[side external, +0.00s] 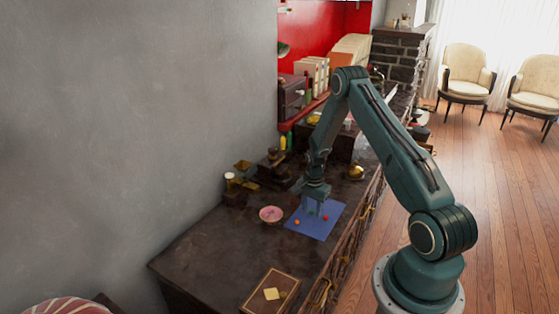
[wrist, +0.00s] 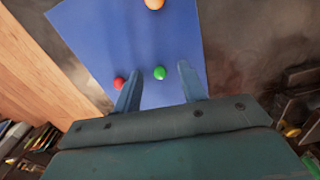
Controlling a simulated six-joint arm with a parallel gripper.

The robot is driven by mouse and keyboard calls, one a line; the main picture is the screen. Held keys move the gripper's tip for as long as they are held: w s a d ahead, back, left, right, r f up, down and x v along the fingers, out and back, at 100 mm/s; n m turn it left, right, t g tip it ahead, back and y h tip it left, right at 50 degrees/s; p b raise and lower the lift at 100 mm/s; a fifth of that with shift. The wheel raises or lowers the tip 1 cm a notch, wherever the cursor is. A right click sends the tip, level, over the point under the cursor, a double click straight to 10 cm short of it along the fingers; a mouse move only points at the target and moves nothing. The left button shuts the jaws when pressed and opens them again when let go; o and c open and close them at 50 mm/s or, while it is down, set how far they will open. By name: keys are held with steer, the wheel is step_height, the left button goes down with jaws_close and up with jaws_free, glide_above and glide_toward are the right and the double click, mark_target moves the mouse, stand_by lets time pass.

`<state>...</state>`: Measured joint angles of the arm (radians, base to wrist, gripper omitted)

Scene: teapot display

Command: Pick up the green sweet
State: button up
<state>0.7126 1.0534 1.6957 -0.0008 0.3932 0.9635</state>
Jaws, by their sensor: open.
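The green sweet (wrist: 159,73) is a small ball on the blue mat (wrist: 120,30). In the wrist view my gripper (wrist: 157,82) is open, one finger to each side of the green sweet, which lies near the fingertips. The gripper holds nothing. In the side external view my gripper (side external: 315,207) points down over the mat (side external: 308,231), and the green sweet is small and partly hidden by the fingers. Whether a finger touches it, I cannot tell.
A red sweet (wrist: 119,83) lies just outside the left finger. An orange sweet (wrist: 154,4) is at the wrist view's top edge. A pink bowl (side external: 271,214) stands left of the mat on the dark cabinet top (side external: 215,250). A framed box (side external: 270,292) lies nearer the camera.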

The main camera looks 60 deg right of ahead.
stand_by(0.4)
jaws_close()
stand_by(0.4)
